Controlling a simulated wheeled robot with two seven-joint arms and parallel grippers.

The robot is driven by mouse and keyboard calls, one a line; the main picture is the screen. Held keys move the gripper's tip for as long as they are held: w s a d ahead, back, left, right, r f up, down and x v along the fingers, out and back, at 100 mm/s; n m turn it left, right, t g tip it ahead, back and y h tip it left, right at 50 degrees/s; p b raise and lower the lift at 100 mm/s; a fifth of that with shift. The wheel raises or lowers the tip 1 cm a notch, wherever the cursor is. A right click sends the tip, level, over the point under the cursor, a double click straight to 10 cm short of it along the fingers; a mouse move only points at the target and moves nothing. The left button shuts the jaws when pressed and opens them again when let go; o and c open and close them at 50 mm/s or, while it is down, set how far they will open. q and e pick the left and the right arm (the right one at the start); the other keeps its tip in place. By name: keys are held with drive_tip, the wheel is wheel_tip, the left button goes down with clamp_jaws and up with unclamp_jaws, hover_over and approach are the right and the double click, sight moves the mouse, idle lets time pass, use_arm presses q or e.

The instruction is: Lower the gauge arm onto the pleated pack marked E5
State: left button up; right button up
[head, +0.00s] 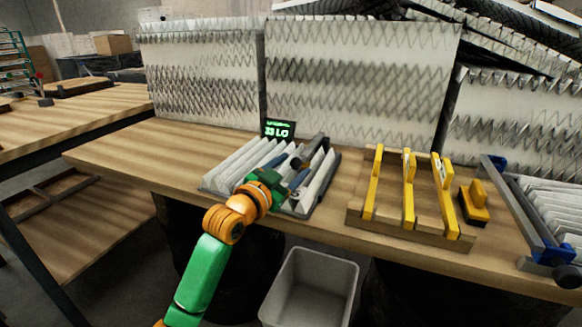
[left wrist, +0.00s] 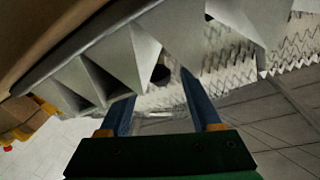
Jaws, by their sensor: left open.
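A white pleated pack (head: 232,163) lies in a grey tray on the bench, with a lit green display reading "33 LO" (head: 278,129) behind it. A dark gauge arm (head: 316,146) crosses this pack, with a black round knob (head: 296,163) at its end. My left gripper (head: 294,174) is over the pack at the knob, its blue fingers open. In the left wrist view the knob (left wrist: 160,74) shows between and beyond the fingers, with pale pleats around it; contact cannot be told. A second pleated pack (head: 553,206) is at the right with a blue-grey arm (head: 528,220). No E5 mark is legible.
A wooden rack with yellow uprights (head: 408,185) and a yellow block (head: 474,202) stand right of the tray. Tall pleated panels (head: 360,80) line the back. A grey bin (head: 311,290) is below the front edge. The bench's left part is clear.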

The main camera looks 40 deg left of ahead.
use_arm(q)
clamp_jaws()
idle(1.3)
